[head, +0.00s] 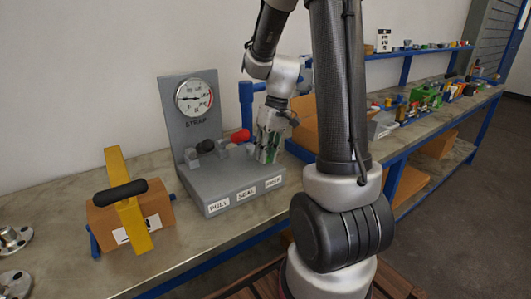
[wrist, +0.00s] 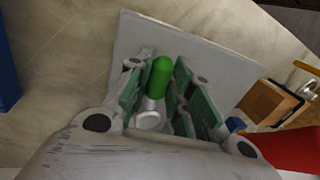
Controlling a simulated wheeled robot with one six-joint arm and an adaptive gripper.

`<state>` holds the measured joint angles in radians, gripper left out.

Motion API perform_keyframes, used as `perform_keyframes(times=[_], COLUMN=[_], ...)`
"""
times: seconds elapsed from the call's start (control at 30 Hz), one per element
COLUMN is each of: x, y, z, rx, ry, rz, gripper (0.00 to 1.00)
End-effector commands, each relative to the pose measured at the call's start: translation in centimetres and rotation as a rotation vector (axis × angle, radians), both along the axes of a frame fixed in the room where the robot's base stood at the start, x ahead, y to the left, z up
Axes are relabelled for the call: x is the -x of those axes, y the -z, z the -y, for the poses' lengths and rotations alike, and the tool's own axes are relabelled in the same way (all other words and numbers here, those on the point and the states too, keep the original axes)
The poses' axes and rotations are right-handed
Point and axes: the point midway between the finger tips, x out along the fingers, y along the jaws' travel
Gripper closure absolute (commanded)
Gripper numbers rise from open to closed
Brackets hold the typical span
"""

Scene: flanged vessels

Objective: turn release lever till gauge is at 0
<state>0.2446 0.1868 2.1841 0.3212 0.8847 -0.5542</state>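A grey lever stand carries a round gauge (head: 195,97) on its upright panel, marked STRAP. The gauge needle is too small to read exactly. The base (head: 229,196) has labels PULL and SEAL, and a third label at the right that is hard to read. A black-knobbed lever (head: 205,146) and a red-knobbed lever (head: 240,136) stand on it. My gripper (head: 267,150) is over the right-hand lever, hiding it in the head view. In the wrist view, a green knob (wrist: 160,77) lies between my open fingers (wrist: 160,92), with gaps visible at its sides.
A brown box (head: 155,215) with a yellow strap and a black handle (head: 120,192) stands left of the stand. Metal flanges (head: 12,240) lie at the far left. A blue post (head: 246,104) and an orange-brown box (head: 303,122) are close behind my gripper.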

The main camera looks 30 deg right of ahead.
Motion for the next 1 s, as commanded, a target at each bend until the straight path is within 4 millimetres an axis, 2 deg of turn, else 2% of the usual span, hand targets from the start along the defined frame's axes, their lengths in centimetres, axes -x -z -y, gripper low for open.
perform_keyframes(times=[0.47,1.0], x=[-0.2,-1.6], y=[0.0,0.0], z=[0.6,3.2], rx=[0.001,0.001], ry=[-0.081,-0.545], rz=[0.001,0.000], gripper=[1.00,1.00])
